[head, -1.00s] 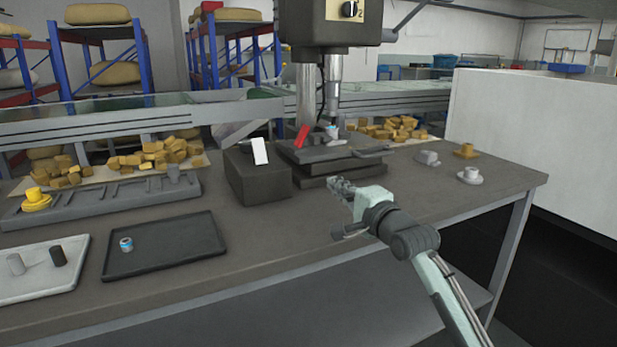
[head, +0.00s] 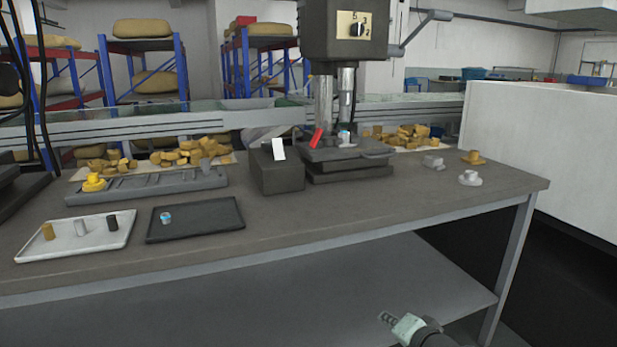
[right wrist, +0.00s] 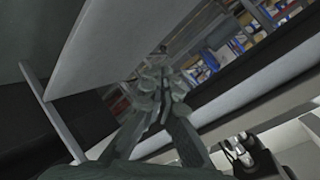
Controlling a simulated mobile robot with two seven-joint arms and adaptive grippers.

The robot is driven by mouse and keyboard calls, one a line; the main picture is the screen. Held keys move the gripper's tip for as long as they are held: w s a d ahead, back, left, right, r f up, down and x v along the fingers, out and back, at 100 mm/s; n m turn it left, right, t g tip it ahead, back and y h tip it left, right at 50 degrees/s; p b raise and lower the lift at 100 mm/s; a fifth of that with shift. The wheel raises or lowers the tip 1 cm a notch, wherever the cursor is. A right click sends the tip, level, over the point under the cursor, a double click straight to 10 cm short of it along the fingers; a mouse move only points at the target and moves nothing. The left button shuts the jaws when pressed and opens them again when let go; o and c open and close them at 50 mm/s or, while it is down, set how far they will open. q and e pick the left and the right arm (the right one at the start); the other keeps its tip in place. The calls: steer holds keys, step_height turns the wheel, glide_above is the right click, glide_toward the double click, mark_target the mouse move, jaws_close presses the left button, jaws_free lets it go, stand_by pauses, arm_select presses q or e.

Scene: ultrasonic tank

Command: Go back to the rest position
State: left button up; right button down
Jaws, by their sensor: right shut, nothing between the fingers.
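My right gripper (head: 388,317) is low in the head view, in front of the table and below the height of its top. It is shut and holds nothing. In the right wrist view its fingers (right wrist: 158,95) are together, with a pale table surface beyond them at upper left. My left gripper is in neither current view.
The long grey table (head: 330,205) bears a white tray (head: 95,243) with small cylinders, a black tray (head: 205,225) with a blue-white piece (head: 166,218), a dark box (head: 277,178) and a press (head: 350,160). A lower shelf (head: 330,290) is under it. A white wall (head: 540,150) stands at right.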

steer(key=s+d+f+n+g+h, duration=0.1)
steer(key=s+d+f+n+g, duration=0.2)
steer(key=s+f, duration=0.6)
steer(key=s+d+f+n+g+h, duration=0.1)
steer(key=s+d+f+n+g, duration=0.2)
steer(key=s+f, duration=0.6)
steer(key=s+d+f+n+g+h, duration=0.2)
steer(key=s+f, duration=0.6)
steer(key=s, duration=0.8)
steer(key=shift+d+f+n+g, duration=0.4)
steer(key=shift+d+n+g, duration=0.15)
steer(key=shift+n, duration=0.45)
steer(key=c, duration=2.2)
jaws_free()
